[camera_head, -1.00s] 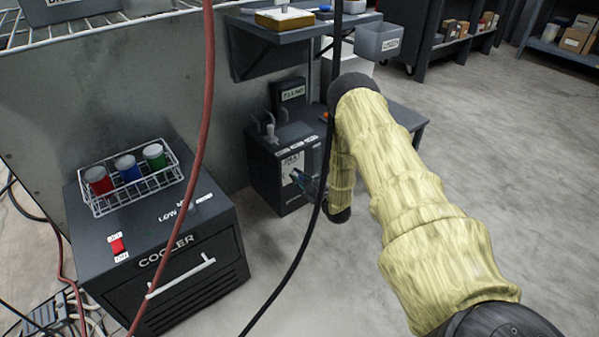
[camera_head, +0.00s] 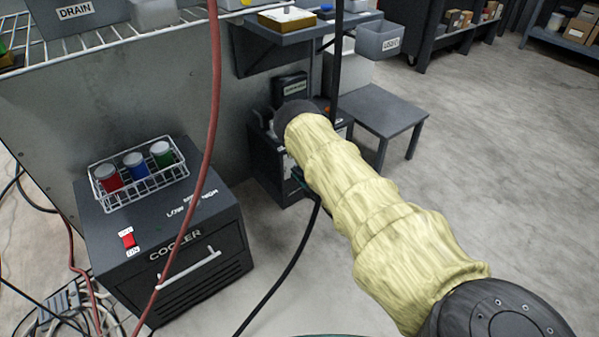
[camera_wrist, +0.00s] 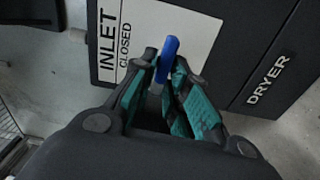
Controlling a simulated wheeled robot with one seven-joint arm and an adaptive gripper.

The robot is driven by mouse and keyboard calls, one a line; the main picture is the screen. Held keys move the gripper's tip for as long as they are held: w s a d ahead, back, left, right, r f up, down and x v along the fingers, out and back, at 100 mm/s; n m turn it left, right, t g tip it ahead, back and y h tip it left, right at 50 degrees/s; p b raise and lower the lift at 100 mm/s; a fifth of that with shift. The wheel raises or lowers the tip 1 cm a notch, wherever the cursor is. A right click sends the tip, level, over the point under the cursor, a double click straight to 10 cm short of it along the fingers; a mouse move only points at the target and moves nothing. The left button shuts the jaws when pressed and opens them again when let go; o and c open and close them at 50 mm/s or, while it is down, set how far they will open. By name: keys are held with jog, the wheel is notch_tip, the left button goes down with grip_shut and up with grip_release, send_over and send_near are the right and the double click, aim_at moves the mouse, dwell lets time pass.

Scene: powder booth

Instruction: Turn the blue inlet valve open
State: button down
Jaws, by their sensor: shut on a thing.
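The blue inlet valve handle (camera_wrist: 169,47) sticks up between my fingertips in the wrist view. It is tilted a little against a white plate (camera_wrist: 196,38) lettered INLET and CLOSED. My gripper (camera_wrist: 163,76), with teal-lined fingers, is shut on the lower part of the handle. In the head view my sleeved arm reaches down to the dark dryer unit (camera_head: 262,158). There the arm hides the valve and most of the gripper.
A black cooler (camera_head: 165,240) with a wire rack (camera_head: 152,188) of red, blue and green jars stands at the left. A red hose (camera_head: 212,120) and a black cable (camera_head: 285,275) hang across the view. A low grey table (camera_head: 385,112) stands behind my arm.

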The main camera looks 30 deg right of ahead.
jog(key=shift+s+f+n, duration=0.1)
jog(key=shift+f+n, duration=0.05)
jog(key=shift+n, duration=0.25)
jog(key=c, duration=1.5)
grip_release()
jog(key=s, duration=0.8)
jog(key=s+d, duration=0.1)
jog(key=s, duration=0.3)
